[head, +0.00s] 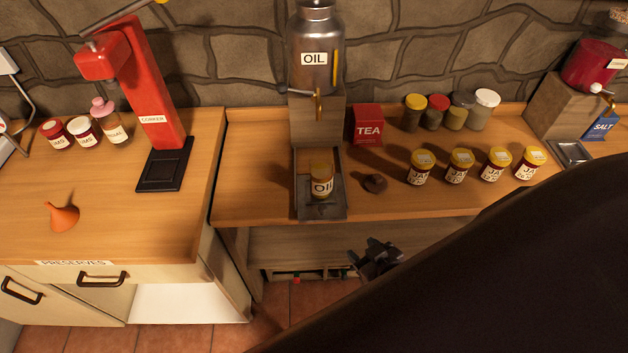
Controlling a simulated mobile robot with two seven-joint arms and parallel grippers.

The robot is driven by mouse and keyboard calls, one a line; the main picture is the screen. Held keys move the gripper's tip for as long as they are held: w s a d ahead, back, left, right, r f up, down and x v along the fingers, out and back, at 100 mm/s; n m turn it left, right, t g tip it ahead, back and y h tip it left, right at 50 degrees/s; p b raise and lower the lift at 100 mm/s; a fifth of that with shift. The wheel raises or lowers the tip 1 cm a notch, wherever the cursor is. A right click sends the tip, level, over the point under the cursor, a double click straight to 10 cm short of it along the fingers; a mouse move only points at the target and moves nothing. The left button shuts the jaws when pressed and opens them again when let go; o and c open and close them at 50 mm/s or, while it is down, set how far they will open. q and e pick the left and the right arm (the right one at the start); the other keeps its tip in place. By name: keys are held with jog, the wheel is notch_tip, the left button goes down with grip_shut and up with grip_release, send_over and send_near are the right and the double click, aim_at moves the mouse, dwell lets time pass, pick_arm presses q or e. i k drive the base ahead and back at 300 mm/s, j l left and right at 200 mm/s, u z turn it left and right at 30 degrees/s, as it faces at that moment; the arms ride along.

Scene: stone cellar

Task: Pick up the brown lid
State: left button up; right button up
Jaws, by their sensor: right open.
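The brown lid (375,183) appears as a small dark brown piece lying on the wooden bench, right of the oil tray and left of the row of yellow-lidded jars. My right gripper (372,252) is open and empty. In the picture it shows just below the bench's front edge, below the lid and apart from it. My dark right arm covers the lower right of the view. My left gripper is not in view.
A jar labelled OIL (321,183) stands on a dark tray (331,213) under the metal oil can (314,50). A red TEA box (367,125) stands behind the lid. Yellow-lidded jars (420,168) stand to its right. The bench (400,205) in front of the lid is clear.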

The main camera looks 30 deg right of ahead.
aim_at(375, 183)
jog(key=i+l+z, duration=0.1)
jog(key=z, duration=1.25)
jog(key=i+l, duration=0.05)
jog(key=l, duration=0.05)
